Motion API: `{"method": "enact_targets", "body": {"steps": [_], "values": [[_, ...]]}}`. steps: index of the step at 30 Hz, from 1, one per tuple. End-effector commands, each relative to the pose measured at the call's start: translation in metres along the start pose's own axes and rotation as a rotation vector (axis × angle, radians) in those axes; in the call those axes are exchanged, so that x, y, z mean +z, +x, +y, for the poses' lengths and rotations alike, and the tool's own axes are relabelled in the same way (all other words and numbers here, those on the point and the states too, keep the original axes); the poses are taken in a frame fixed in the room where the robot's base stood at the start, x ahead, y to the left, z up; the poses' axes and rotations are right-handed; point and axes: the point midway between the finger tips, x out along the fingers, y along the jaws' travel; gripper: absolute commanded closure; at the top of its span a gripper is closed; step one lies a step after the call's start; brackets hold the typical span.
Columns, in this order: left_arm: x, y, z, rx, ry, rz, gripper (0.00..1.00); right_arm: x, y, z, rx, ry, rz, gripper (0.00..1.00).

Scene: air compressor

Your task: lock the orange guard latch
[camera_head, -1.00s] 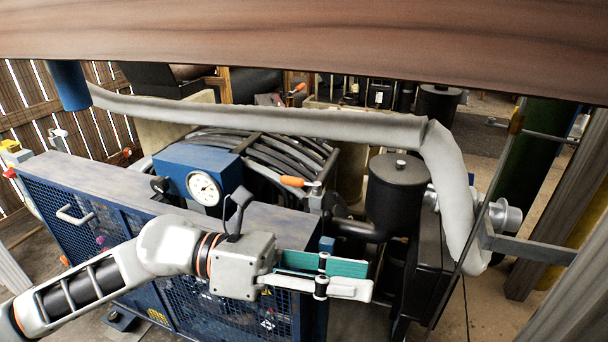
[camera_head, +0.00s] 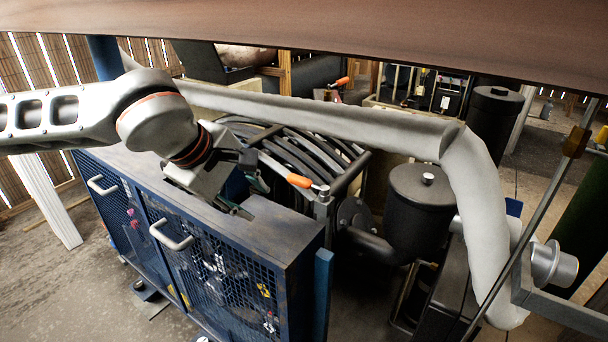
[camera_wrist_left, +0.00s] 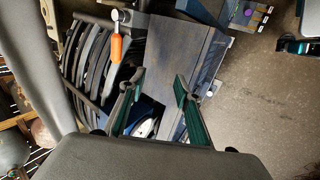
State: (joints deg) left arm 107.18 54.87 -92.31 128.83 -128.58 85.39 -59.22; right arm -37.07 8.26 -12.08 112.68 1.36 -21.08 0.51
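The orange guard latch (camera_head: 299,181) is an orange-handled lever at the right end of the hose guard frame. It also shows in the left wrist view (camera_wrist_left: 116,47), ahead and left of the fingers. My left gripper (camera_head: 250,199) hangs above the blue cabinet top, left of the latch and apart from it, pointing down and right. In the left wrist view its two green-padded fingers (camera_wrist_left: 156,90) are spread with nothing gripped between them. At that view's right edge, a dark and white part with teal (camera_wrist_left: 292,45) may be my right gripper; it is too small and cut off to tell its state.
The blue mesh cabinet (camera_head: 290,240) has two grey handles on its front. Black hoses (camera_head: 290,140) curve behind the latch. A black canister (camera_head: 422,205) and a thick grey pipe (camera_head: 330,117) stand close by. A brown beam (camera_head: 330,35) crosses the top.

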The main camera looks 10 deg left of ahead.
Motion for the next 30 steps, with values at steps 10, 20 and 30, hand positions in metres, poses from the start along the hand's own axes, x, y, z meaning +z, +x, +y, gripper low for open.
{"method": "enact_targets", "body": {"steps": [10, 20, 30], "values": [[-0.001, 0.022, 0.038, 0.003, 0.001, 0.006, 0.67, -0.005, -0.002, -0.003, -0.003, 0.007, 0.002, 0.6], [-0.001, 0.058, 0.091, 0.003, 0.001, 0.005, 0.67, -0.01, -0.005, -0.002, -0.001, 0.006, 0.003, 0.6], [-0.002, 0.092, 0.101, 0.002, 0.002, 0.005, 0.67, -0.014, -0.007, 0.001, 0.001, 0.003, 0.006, 0.6]]}}
